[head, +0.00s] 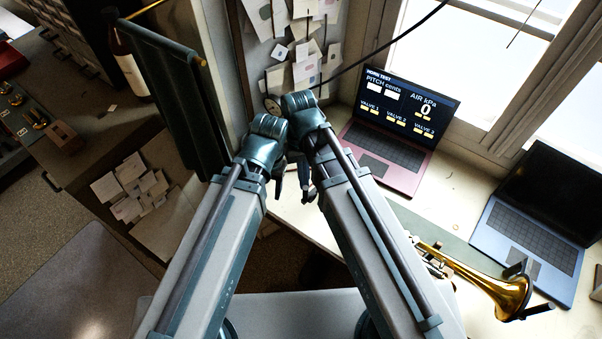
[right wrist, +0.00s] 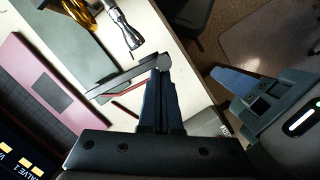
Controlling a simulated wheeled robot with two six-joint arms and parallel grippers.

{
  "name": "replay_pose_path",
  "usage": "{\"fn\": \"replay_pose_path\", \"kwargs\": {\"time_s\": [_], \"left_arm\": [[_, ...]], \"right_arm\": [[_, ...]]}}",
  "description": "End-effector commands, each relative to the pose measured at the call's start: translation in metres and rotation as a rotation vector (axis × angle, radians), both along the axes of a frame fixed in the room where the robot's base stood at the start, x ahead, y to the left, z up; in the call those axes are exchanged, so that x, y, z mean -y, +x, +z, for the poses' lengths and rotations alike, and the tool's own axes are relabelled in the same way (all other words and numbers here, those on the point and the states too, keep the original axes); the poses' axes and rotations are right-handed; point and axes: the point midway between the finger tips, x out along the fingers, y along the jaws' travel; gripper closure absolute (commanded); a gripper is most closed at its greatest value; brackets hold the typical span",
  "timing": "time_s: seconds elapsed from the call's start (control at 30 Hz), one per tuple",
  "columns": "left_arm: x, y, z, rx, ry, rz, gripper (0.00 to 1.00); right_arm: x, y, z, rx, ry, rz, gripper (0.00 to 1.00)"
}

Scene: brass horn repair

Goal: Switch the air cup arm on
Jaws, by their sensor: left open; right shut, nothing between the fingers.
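I cannot pick out the air cup arm for certain. A flat grey bar (right wrist: 122,80) with a red strip beneath it lies over the bench edge in the right wrist view; I cannot tell whether it is that arm. My right gripper (right wrist: 162,72) is shut and empty, its tips at the bar's right end; whether they touch is unclear. In the head view my right gripper (head: 307,190) points down at the bench's near left edge. My left gripper (head: 279,189) is open close beside it, and its blue finger (right wrist: 235,80) shows right in the wrist view.
A pink laptop (head: 385,150) reads AIR kPa 0. A blue laptop (head: 535,215) and a brass horn (head: 500,292) are to the right on the bench (head: 465,180). A dark green cloth (head: 178,95) hangs at left.

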Motion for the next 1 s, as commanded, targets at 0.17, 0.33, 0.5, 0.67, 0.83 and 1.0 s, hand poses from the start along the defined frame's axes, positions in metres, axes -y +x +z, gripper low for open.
{"fn": "replay_pose_path", "kwargs": {"time_s": [0.17,0.33,0.5,0.67,0.83,1.0], "left_arm": [[0.0,0.0,0.0,0.0,0.0,0.0,0.45],[0.0,0.0,0.0,0.0,0.0,0.0,0.45],[0.0,0.0,0.0,0.0,0.0,0.0,0.45],[0.0,0.0,0.0,0.0,0.0,0.0,0.45],[0.0,0.0,0.0,0.0,0.0,0.0,0.45],[0.0,0.0,0.0,0.0,0.0,0.0,0.45]], "right_arm": [[0.0044,-0.0065,0.0,-0.001,0.0,0.031,1.0],[0.0067,-0.0087,0.0,0.0,0.0,0.029,1.0],[0.0078,-0.0097,0.0001,0.0,0.001,0.029,1.0],[0.0082,-0.0097,0.0,0.0,0.001,0.028,1.0],[0.0081,-0.0096,0.0,0.0,0.001,0.028,1.0],[0.0081,-0.0094,0.0,0.0,0.0,0.027,1.0]]}}
